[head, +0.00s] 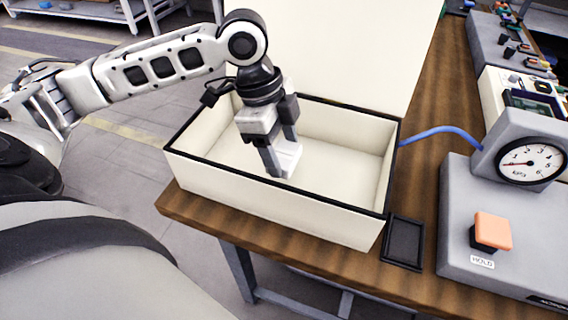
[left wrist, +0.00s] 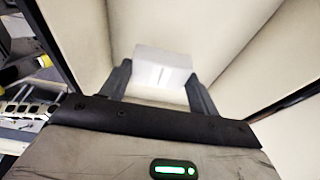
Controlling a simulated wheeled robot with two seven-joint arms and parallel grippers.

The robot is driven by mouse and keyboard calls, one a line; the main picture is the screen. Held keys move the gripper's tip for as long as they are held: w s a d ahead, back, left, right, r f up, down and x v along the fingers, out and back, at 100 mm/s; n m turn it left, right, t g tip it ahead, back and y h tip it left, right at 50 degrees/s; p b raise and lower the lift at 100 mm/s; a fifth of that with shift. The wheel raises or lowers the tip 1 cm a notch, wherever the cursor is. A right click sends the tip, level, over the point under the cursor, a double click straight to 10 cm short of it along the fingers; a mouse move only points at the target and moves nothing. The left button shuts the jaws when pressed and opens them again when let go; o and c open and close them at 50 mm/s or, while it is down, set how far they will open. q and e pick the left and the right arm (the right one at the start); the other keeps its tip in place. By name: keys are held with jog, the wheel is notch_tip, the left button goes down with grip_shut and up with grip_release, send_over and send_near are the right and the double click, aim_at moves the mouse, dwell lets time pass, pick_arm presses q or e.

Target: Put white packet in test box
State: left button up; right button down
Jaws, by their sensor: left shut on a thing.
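The test box (head: 270,205) is a cream open box with a black rim, standing on the wooden table with its lid raised at the back. My left gripper (head: 282,172) reaches down inside the box, left of its middle. It is shut on the white packet (head: 289,158), which is low in the box; I cannot tell whether it touches the floor. In the left wrist view the white packet (left wrist: 162,66) sits between the two fingers (left wrist: 158,92), with the cream box walls around it. My right gripper is not in view.
A blue hose (head: 440,131) runs from the box's right side to a grey device with a pressure gauge (head: 530,163) and an orange button (head: 493,228). A small black tray (head: 403,241) lies at the box's front right. The box floor's right part is clear.

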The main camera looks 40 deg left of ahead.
aim_at(278, 151)
pick_arm(q)
notch_tip(278, 151, down, 4)
jog(key=shift+f+b, duration=0.2)
jog(key=shift+b, duration=0.1)
jog(key=o, duration=1)
jog(key=shift+f, duration=0.1)
jog(key=p+v, duration=0.2)
jog(key=v, duration=1)
jog(key=shift+w, duration=0.1)
jog(key=shift+d, duration=0.1)
